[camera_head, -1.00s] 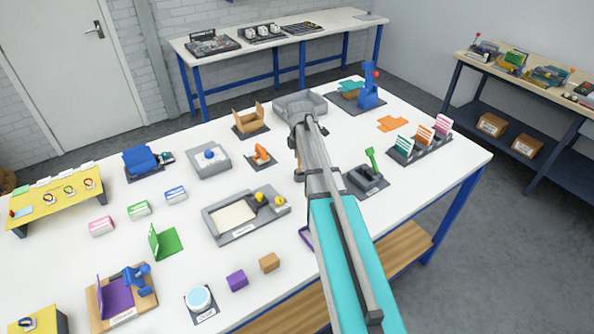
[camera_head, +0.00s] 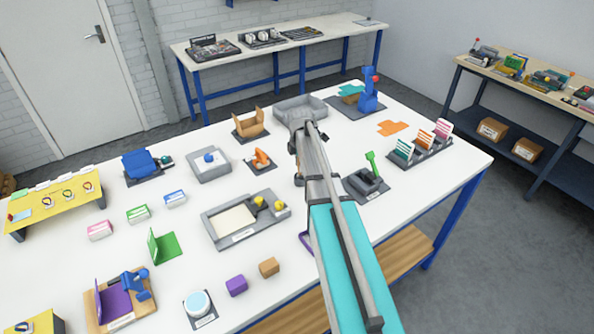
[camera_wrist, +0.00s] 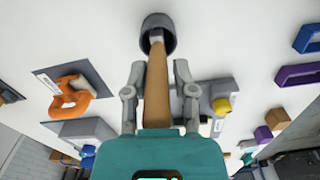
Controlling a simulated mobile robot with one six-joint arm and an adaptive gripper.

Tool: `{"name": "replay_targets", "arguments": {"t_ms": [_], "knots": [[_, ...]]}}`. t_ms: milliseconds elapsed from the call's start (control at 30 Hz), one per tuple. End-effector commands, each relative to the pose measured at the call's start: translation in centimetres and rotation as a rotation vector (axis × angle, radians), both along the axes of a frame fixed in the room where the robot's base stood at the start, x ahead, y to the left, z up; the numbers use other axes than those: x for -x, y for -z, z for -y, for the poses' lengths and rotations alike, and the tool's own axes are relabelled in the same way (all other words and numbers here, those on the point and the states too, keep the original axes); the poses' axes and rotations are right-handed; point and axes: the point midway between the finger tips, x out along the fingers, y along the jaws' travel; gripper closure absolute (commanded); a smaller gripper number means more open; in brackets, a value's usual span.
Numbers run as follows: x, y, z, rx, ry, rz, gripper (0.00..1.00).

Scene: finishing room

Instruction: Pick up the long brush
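In the wrist view, a brush with a long tan wooden handle (camera_wrist: 157,90) and a pale ferrule stands with its lower end in a dark grey round cup (camera_wrist: 158,22). Its bristles are hidden in the cup. My gripper (camera_wrist: 159,68) has one finger on each side of the handle, with a visible gap on both sides. In the head view, my gripper is mostly hidden behind my arm. Only a small brown part of the brush (camera_head: 298,168) shows beside the arm.
The white table (camera_head: 200,260) holds a grey tray (camera_head: 213,232) left of my arm and an orange tool (camera_head: 260,159) close by. A grey holder with a green handle (camera_head: 367,185) stands right of my arm. A grey bin (camera_head: 290,106) is behind it.

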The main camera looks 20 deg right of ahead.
Motion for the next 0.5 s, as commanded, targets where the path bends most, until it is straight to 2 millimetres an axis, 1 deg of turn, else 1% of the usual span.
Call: {"name": "replay_targets", "arguments": {"t_ms": [33, 100, 133, 500], "knots": [[0.0, 0.0, 0.01, 0.0, 0.0, 0.0, 0.83], [0.0, 0.0, 0.01, 0.0, 0.0, 0.0, 0.96], [0.01, 0.0, 0.01, 0.0, 0.0, 0.0, 1.0], [0.02, -0.1, 0.03, 0.0, 0.0, 0.0, 1.0]]}}
